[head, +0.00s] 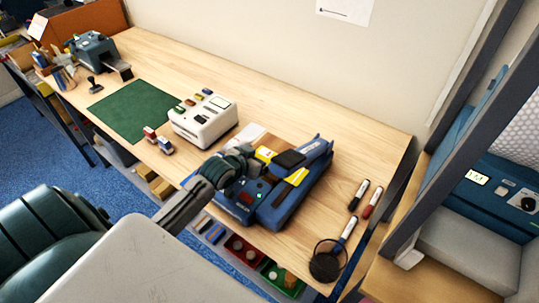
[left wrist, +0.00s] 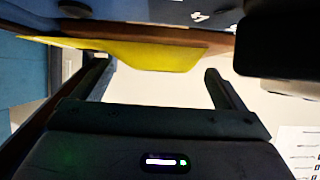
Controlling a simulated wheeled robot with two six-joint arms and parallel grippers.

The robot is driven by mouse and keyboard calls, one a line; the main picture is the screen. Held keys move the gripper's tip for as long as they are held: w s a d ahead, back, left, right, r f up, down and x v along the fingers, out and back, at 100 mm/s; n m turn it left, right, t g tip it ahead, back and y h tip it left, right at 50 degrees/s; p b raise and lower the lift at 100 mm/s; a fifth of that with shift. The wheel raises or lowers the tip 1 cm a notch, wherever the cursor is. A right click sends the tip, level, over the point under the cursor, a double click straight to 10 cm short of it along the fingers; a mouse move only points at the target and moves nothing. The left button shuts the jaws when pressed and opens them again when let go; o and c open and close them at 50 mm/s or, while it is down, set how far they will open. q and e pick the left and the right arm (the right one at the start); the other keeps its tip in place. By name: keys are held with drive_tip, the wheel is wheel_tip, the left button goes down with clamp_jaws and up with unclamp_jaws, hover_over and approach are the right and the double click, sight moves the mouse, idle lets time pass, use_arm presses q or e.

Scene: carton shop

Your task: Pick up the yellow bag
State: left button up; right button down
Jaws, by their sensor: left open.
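A flat yellow thing, which looks like the yellow bag (head: 265,154), shows at the blue machine (head: 297,195) on the wooden table, just beyond my left gripper (head: 252,163). In the left wrist view the yellow bag (left wrist: 130,53) is a wide strip across the top, at the tips of my left gripper (left wrist: 157,75). The fingers are apart, with pale surface showing between them. I cannot tell whether they touch the bag. Part of the bag is hidden by the edge above it. My right gripper is not in view.
A white device (head: 204,120) and a green mat (head: 136,110) lie to the left. Markers (head: 372,202) and a dark round mesh cup (head: 326,261) are at the right. A grey post (head: 455,140) stands beyond the table's right end. The table's back strip is clear.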

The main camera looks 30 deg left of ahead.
use_arm(q)
drive_tip(key=shift+x, duration=1.1)
drive_tip(key=shift+r, duration=0.1)
drive_tip(key=c, duration=1.1)
